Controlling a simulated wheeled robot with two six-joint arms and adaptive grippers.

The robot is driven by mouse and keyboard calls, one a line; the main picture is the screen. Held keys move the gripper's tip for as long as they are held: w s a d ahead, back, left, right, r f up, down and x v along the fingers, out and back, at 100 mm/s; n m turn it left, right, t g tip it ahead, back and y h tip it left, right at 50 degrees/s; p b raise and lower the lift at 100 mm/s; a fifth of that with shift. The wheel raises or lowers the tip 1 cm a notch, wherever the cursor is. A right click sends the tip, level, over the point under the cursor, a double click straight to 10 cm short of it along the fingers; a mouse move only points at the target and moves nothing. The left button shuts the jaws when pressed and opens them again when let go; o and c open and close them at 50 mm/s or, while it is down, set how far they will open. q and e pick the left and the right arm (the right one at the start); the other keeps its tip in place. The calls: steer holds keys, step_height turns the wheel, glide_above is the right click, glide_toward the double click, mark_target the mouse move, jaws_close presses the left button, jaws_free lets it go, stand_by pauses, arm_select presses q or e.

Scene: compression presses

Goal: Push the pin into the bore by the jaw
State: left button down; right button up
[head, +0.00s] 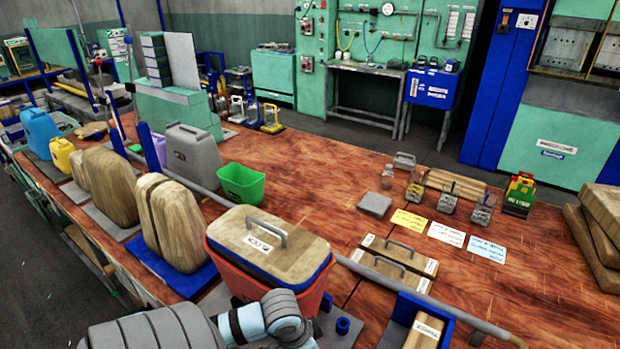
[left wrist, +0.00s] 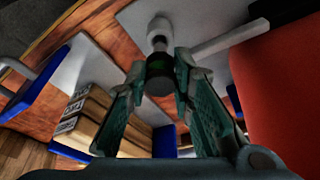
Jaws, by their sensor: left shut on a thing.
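I cannot tell whether that part belongs to the pin, or see the bore and how deep the pin is. In the head view my left arm comes in at the bottom, and its gripper is out of sight below the frame. My right gripper is in neither view.
A red bin (head: 225,262) with a wooden lid (head: 268,245) stands close beside my left arm; its red wall fills the right of the left wrist view. Blue pegs (head: 343,325) stand just right of it. Wooden blocks (head: 399,265) lie further right. Bare tabletop (head: 330,195) is clear behind.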

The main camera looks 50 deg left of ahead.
arm_select(q)
steer(key=shift+f+b, duration=1)
steer(key=shift+f, duration=0.75)
steer(key=shift+r, duration=0.1)
steer(key=shift+r+p, duration=1.45)
steer(key=shift+p, duration=0.4)
steer(key=shift+f+b, duration=0.8)
steer(key=shift+f, duration=0.75)
steer(key=c, duration=1.3)
jaws_free()
steer(key=shift+r, duration=0.1)
